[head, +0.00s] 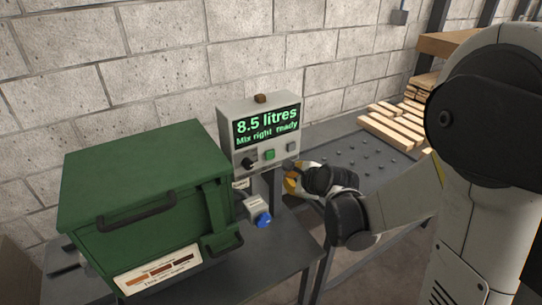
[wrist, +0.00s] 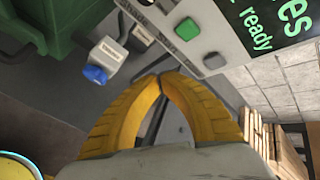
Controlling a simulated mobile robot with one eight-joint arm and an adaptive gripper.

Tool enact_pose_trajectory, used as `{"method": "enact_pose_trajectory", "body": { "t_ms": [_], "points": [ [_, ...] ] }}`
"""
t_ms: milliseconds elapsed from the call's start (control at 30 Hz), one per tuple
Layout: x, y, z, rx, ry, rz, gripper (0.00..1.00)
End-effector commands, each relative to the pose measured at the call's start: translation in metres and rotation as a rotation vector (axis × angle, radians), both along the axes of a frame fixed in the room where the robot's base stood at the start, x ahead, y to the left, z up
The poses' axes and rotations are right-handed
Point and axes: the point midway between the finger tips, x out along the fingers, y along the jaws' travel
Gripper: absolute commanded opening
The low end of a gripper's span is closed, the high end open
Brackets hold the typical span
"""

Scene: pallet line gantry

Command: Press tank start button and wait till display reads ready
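The control box (head: 236,112) stands right of the green tank (head: 150,185). Its display (head: 268,125) is lit and reads "8.5 litres" and "Mix right ready". Below the display are a black knob (head: 249,163), a green button (head: 270,155) and a grey button (head: 290,147). In the wrist view the green button (wrist: 187,29) and grey button (wrist: 214,61) lie just beyond my fingertips. My gripper (wrist: 163,77) has yellow fingers whose tips meet, with nothing seen between them. In the head view my gripper (head: 291,184) is just below the box's right end, apart from the buttons.
A blue knob (head: 263,219) on a small white fitting sticks out at the tank's right. A grey bench with several studs (head: 350,155) lies behind my gripper, with wooden slats (head: 390,128) at its right. A block wall (head: 270,50) closes the back.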

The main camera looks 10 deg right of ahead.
Motion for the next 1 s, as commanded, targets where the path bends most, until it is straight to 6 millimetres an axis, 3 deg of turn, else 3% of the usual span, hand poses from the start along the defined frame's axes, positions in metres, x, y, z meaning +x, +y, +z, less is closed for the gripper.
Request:
{"method": "enact_pose_trajectory", "body": {
  "t_ms": [500,1000],
  "points": [
    [0.063,0.021,0.000,-0.002,0.000,0.001,0.00],
    [0.072,0.024,0.000,-0.002,0.000,0.001,0.00]
  ]
}}
